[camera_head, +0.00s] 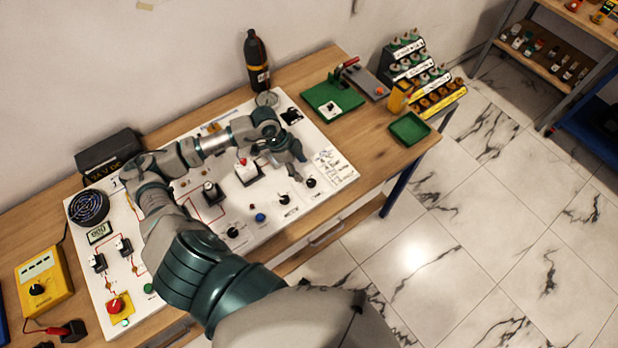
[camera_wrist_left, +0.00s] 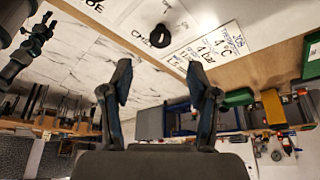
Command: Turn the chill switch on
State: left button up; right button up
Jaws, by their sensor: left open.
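The white switch panel (camera_head: 270,212) lies on the wooden bench. Several black knobs are on its front right part, among them one (camera_head: 310,182) beside a handwritten sheet (camera_head: 335,166) and another (camera_head: 284,199) to its left. I cannot read their labels here, so I cannot tell for sure which is the chill switch. My left gripper (camera_head: 297,166) is above the panel's right part, close behind these knobs, and holds nothing. In the left wrist view its two fingers (camera_wrist_left: 160,82) are apart, with a black knob (camera_wrist_left: 160,36) beyond them, not between them. My right gripper is not in view.
A black bottle (camera_head: 256,62) stands behind the panel. A green fixture (camera_head: 333,97), a green tray (camera_head: 409,128) and stepped racks (camera_head: 412,70) are at the bench's right. A black fan (camera_head: 88,207) and a yellow meter (camera_head: 44,283) are at the left. The floor in front is clear.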

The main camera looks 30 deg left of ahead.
aim_at(310, 181)
pick_arm(q)
jog(key=x, duration=0.6)
jog(key=shift+w+d+f, duration=0.15)
jog(key=shift+f, duration=0.2)
jog(key=shift+w+d+f, duration=0.1)
jog(key=shift+d+f, duration=0.15)
jog(key=shift+f, duration=0.45)
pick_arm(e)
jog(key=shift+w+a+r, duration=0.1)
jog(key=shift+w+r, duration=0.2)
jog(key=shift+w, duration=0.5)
pick_arm(q)
grip_shut()
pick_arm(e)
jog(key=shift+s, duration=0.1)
